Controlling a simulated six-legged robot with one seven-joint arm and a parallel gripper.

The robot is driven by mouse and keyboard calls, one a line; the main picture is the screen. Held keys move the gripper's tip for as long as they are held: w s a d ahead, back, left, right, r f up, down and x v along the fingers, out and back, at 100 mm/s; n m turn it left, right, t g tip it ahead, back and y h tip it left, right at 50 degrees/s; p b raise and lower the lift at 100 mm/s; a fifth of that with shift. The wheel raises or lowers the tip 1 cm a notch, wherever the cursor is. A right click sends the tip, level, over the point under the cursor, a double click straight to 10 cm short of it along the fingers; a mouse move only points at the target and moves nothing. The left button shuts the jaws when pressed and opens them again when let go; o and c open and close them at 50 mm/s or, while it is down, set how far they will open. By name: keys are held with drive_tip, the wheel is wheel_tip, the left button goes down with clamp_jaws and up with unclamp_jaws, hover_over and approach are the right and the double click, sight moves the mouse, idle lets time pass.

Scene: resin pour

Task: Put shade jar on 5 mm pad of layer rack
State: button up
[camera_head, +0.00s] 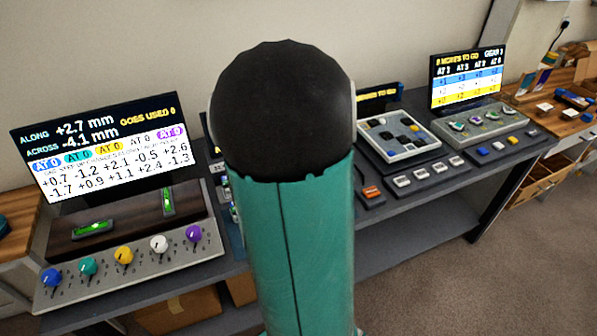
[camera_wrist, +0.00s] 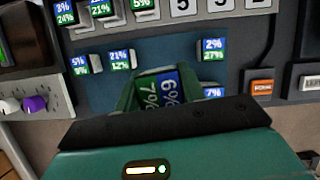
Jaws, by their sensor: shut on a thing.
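My gripper (camera_wrist: 163,84) shows in the wrist view, shut on a jar (camera_wrist: 158,92) with a blue and green top marked 6% and 7%. The jar is between the fingers, over or on a blue mat; I cannot tell whether it touches the mat. At the top edge of the wrist view, grey pads carry numbers: the 5 pad (camera_wrist: 183,6), then 3 and 2 to its right. The pads are cut off by the frame, and the 5 pad looks empty. In the head view my arm hides the gripper and the jar.
Similar jars stand on the mat (camera_wrist: 103,95): two to the left (camera_wrist: 121,58) and two at right (camera_wrist: 212,49), one close to the gripper. An orange button (camera_wrist: 262,87) is at right. A knob panel (camera_head: 130,265) stands left.

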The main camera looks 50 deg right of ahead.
drive_tip(key=shift+w+d+r+m, duration=0.3)
drive_tip(key=shift+w+d+m, duration=0.05)
drive_tip(key=shift+d+m, duration=0.25)
drive_tip(key=w+d+f, duration=0.2)
drive_tip(key=d+f, duration=0.1)
drive_tip(key=w+d+f, duration=0.5)
drive_tip(key=w+d, duration=0.1)
drive_tip(key=shift+w+d+f, duration=0.15)
drive_tip(key=shift+d+f, duration=0.25)
drive_tip(key=shift+w+d+f, duration=0.25)
drive_tip(key=shift+f, duration=0.2)
drive_tip(key=shift+w+d+f, duration=0.1)
drive_tip(key=shift+f, duration=1.5)
drive_tip(key=shift+f, duration=0.15)
drive_tip(key=o, duration=1.1)
